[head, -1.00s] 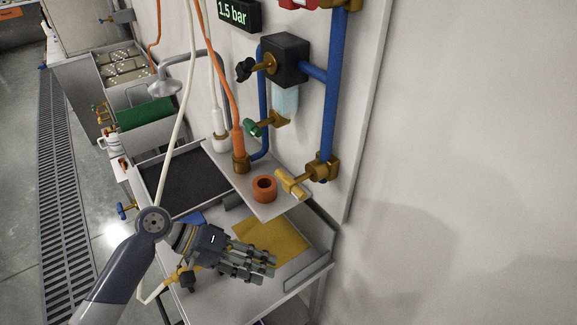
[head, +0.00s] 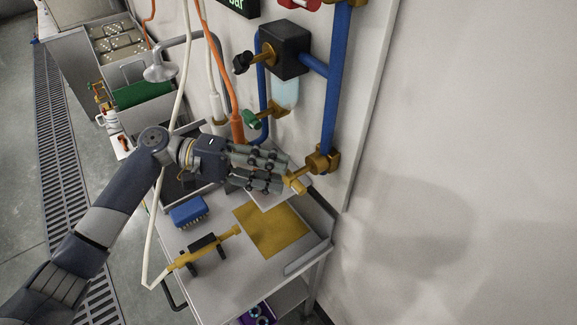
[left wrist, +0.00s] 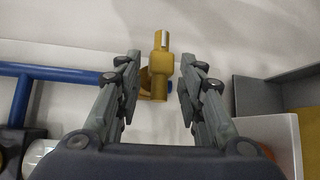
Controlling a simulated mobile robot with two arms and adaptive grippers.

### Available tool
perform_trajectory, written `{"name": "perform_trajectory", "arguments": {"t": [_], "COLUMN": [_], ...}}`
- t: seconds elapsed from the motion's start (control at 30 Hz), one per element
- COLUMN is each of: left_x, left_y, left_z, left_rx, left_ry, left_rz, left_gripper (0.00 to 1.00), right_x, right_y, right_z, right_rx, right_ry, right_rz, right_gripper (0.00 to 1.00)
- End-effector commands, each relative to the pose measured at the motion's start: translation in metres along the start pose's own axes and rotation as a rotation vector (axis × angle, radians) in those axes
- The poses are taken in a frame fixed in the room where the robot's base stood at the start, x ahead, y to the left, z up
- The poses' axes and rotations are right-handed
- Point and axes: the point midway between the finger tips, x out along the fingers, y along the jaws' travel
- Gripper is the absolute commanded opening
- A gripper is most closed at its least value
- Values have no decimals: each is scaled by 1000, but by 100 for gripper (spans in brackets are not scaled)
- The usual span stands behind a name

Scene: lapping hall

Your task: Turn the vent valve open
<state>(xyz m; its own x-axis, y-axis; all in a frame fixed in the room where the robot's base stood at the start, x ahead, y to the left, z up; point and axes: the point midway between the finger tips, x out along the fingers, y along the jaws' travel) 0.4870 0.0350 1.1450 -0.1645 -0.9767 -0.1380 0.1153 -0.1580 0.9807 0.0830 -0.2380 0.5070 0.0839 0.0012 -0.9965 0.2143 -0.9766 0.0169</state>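A brass valve (head: 322,160) with a yellow handle (head: 295,183) sits at the foot of the thick blue pipe (head: 333,95) on the wall. My left gripper (head: 286,172) is open, its fingertips close to the handle from the left. In the left wrist view the valve handle (left wrist: 161,66) stands upright, seen in the gap between the spread fingers. The fingers show no grip on it; whether one touches it I cannot tell. My right gripper is out of view.
A green-handled valve (head: 252,119) and a black-knobbed valve (head: 243,62) are above the hand. White and orange hoses (head: 227,90) hang behind it. The bench below holds a yellow mat (head: 272,232), a blue block (head: 188,212) and a yellow-black tool (head: 205,252).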

Motion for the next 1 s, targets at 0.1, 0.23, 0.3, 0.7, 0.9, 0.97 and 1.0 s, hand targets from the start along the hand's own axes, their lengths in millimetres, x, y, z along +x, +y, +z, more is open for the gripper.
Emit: {"name": "perform_trajectory", "arguments": {"t": [0.1, 0.23, 0.3, 0.7, 0.9, 0.97, 1.0], "left_x": [19, 30, 34, 36, 35, 35, 35], "left_y": [3, 1, 0, -1, -1, -1, -1], "left_z": [1, 1, 1, 0, 0, 0, 0], "left_rx": [-2, -1, 0, 0, 0, -1, -2], "left_ry": [-3, 0, -1, 0, 0, 0, 0], "left_rz": [1, 0, 0, 0, -1, 0, 2], "left_gripper": [36, 36, 36, 11, 0, 0, 0], "right_x": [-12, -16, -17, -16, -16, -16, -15], "right_y": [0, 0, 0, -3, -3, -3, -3], "right_z": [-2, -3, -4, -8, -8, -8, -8], "right_rx": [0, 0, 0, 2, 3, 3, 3], "right_ry": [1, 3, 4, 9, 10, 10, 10], "right_rz": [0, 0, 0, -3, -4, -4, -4], "right_gripper": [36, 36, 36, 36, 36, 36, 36]}}
